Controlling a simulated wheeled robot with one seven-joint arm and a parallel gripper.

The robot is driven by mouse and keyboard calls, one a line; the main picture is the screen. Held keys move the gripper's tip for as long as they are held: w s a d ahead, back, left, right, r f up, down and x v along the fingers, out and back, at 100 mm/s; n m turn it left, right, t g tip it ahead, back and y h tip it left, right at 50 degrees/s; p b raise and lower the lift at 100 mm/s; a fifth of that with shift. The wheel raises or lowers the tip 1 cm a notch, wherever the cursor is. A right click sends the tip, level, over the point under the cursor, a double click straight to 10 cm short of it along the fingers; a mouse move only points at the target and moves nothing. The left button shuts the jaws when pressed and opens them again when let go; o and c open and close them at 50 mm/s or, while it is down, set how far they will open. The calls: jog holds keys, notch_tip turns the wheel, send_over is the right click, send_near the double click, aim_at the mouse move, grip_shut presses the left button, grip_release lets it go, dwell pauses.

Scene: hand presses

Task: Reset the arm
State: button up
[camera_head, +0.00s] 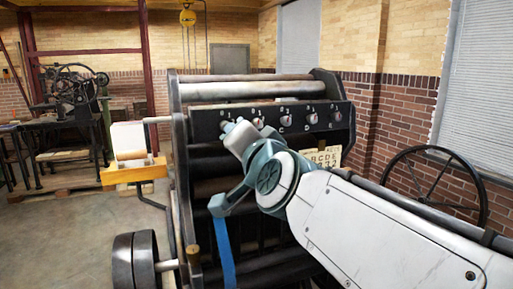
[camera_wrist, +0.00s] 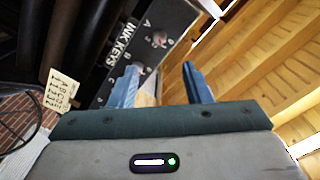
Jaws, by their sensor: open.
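My gripper (camera_wrist: 160,84) is open, with its two blue fingers apart in the wrist view. A pale, wood-coloured shape shows beside the inner side of the left finger; I cannot tell what it is or whether it touches. In the head view my arm reaches in from the lower right, and its teal wrist is in front of the press (camera_head: 185,180). The dark ink key panel (camera_head: 325,117) with its row of small knobs is just behind my wrist. In the wrist view the panel (camera_wrist: 122,45), lettered "INK KEYS", lies beyond the fingers.
A lettered card (camera_head: 325,157) is on the press, right of my wrist. A dark handwheel (camera_head: 435,190) stands at the right by the brick wall. Open floor (camera_head: 65,235) lies further left.

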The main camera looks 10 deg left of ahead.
jog(key=shift+s+d, duration=0.35)
jog(key=shift+s, duration=0.25)
jog(key=s+d+f+n+g+h, duration=0.1)
jog(key=d+f+g+h, duration=0.2)
jog(key=d+f, duration=0.5)
jog(key=d+f+n+g+h, duration=0.25)
jog(key=d+f, duration=0.25)
jog(key=f, duration=0.6)
jog(key=s+d+f+g+h, duration=0.3)
jog(key=s+d+f+g, duration=0.4)
jog(key=s+d+f, duration=0.5)
jog(key=shift+s+d+f+p, duration=0.3)
jog(key=shift+s+d+f, duration=0.05)
jog(key=shift+d+f, duration=0.6)
